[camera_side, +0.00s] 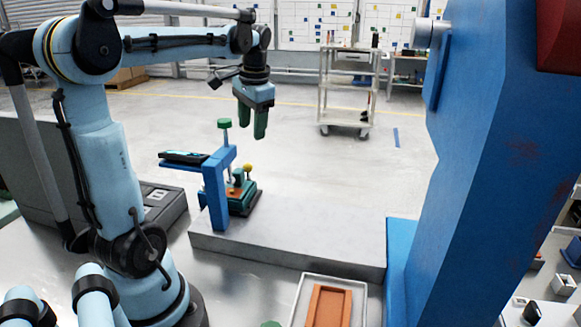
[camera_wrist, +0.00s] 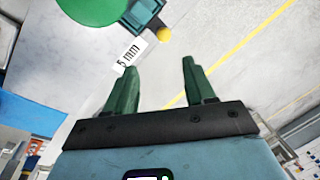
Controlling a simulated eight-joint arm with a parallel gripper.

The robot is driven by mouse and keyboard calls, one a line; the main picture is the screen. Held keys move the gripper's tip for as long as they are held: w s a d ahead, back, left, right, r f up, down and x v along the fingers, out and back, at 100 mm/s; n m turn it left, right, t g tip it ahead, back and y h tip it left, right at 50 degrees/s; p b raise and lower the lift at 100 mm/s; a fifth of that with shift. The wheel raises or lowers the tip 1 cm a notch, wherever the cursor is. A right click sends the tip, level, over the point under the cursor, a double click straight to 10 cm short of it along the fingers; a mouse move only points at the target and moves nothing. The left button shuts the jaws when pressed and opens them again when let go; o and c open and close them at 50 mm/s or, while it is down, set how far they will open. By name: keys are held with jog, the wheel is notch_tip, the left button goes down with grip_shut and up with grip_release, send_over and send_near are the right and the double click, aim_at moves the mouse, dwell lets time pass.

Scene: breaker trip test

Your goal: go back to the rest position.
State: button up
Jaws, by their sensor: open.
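My gripper (camera_side: 253,122) has two green fingers and hangs pointing down in the side view, above and to the right of the blue test stand (camera_side: 215,190). In the wrist view my gripper (camera_wrist: 159,66) shows its fingers spread apart with nothing between them. In the wrist view a green disc (camera_wrist: 95,8) and a yellow ball (camera_wrist: 164,35) lie beyond the fingertips. A tag (camera_wrist: 130,57) reading "5 mm" is near the left finger.
The stand carries a dark device (camera_side: 185,157) on its arm. A yellow ball (camera_side: 247,168) tops the green and orange fixture beside it. A grey slab (camera_side: 300,228), a tray (camera_side: 300,306) with an orange block (camera_side: 329,305) and a large blue column (camera_side: 480,150) stand nearby.

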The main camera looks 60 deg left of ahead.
jog(key=d+f+m+t+h, duration=0.1)
jog(key=d+f+t, duration=0.2)
jog(key=d, duration=0.9)
jog(key=s+d+f+m+t+h, duration=0.1)
jog(key=d+f+t, duration=0.3)
jog(key=d, duration=0.8)
jog(key=shift+d+f, duration=0.2)
jog(key=shift+f, duration=0.05)
